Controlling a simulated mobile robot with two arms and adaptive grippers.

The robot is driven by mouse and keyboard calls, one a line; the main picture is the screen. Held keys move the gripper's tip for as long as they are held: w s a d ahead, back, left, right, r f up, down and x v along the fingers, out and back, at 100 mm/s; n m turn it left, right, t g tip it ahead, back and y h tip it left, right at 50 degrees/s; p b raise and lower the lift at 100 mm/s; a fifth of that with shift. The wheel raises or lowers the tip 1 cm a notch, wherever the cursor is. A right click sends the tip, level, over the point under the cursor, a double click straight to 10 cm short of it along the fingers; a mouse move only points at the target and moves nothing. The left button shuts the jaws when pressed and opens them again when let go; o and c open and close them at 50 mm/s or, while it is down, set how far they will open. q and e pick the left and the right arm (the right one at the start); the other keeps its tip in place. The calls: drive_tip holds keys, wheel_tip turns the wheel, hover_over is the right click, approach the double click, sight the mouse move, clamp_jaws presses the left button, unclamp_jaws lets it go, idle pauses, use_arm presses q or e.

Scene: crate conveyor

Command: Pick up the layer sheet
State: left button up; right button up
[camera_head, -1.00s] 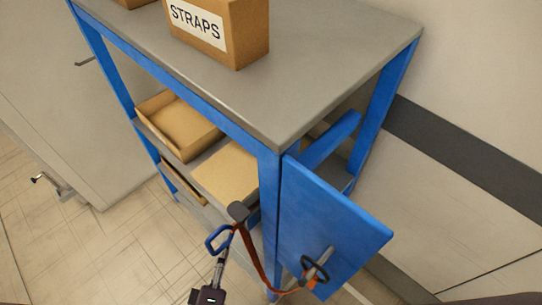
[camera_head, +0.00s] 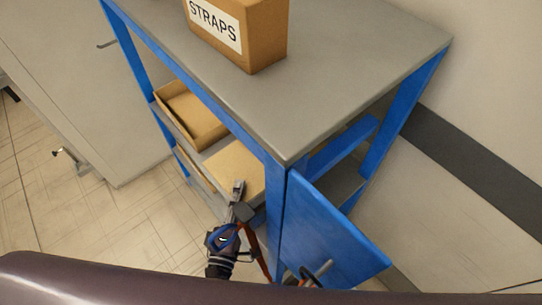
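A flat tan sheet (camera_head: 236,166), which looks like the layer sheet, lies on the upper shelf under the grey top of the blue-framed unit. Its far side is hidden by the blue post. My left gripper (camera_head: 238,190) reaches up from below to the sheet's front edge. Its fingertips overlap the sheet in the picture; I cannot tell whether they touch it. The hanging tool partly covers the gripper, so its opening is unclear. My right gripper is not in view.
A tensioning tool (camera_head: 242,212) with an orange strap hangs at the blue post, close to my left gripper. A blue side panel (camera_head: 325,230) stands right of it. An open cardboard tray (camera_head: 190,122) is left of the sheet. A STRAPS box (camera_head: 262,40) stands on top.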

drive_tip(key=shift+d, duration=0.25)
use_arm(q)
clamp_jaws()
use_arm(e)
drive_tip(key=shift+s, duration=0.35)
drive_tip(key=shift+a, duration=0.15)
